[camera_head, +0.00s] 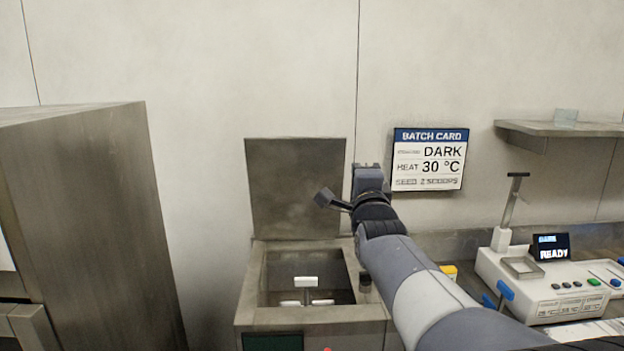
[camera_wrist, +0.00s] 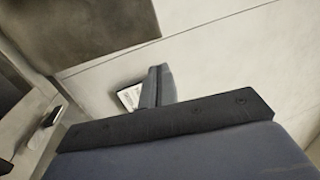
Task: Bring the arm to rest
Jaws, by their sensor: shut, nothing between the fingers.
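My arm reaches up from the lower right of the head view. My gripper (camera_head: 366,168) is at its far end, raised in front of the wall, between the upright steel lid and the batch card. In the wrist view my gripper (camera_wrist: 157,86) shows its fingers together, with nothing held. The fingers stand clear of any surface that I can make out.
An open steel tank (camera_head: 250,290) stands below my gripper, its lid (camera_head: 296,185) upright. A batch card (camera_head: 430,160) hangs on the wall. A control unit (camera_head: 545,275) reading READY is at right, below a shelf (camera_head: 560,129). A steel cabinet (camera_head: 95,220) fills the left.

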